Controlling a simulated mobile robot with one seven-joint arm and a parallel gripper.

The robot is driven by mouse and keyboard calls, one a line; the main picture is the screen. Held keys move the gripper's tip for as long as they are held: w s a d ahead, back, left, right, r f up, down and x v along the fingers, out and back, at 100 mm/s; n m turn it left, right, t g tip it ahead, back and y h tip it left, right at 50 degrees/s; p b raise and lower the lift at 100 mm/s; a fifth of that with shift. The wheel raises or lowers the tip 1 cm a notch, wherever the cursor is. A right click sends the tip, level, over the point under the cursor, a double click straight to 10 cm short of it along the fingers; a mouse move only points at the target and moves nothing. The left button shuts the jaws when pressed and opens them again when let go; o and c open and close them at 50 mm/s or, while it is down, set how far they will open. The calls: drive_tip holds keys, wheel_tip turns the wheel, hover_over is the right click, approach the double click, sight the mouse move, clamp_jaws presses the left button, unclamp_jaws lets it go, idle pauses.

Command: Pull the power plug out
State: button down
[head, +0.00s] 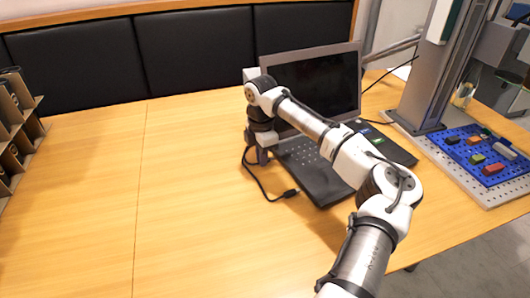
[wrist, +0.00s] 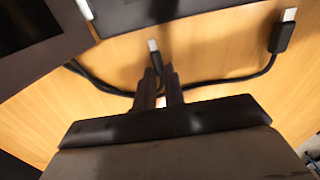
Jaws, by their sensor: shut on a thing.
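My gripper (head: 262,158) is low over the table at the left side of the open laptop (head: 318,182). In the wrist view its two fingers (wrist: 160,72) are closed together around a dark plug with a silver tip (wrist: 152,45). The tip points at the laptop's edge (wrist: 190,17), with bare wood showing between, so it looks apart from the laptop. A black cable (wrist: 205,83) runs past the fingers to a second black connector (wrist: 284,32), which lies free on the table; it also shows in the head view (head: 290,193). The laptop's port is not visible.
The wooden table (head: 90,190) is clear to the left. A wooden rack (head: 15,120) stands at the far left edge. A grey machine column (head: 430,80) and a blue pegboard with coloured blocks (head: 480,155) stand at the right. A dark padded bench back (head: 190,50) runs behind.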

drive_tip(key=shift+s+a, duration=0.1)
drive_tip(key=shift+a, duration=0.05)
drive_tip(key=c, duration=1.5)
unclamp_jaws()
drive_tip(key=shift+o, duration=0.2)
wheel_tip(320, 180, up, 14)
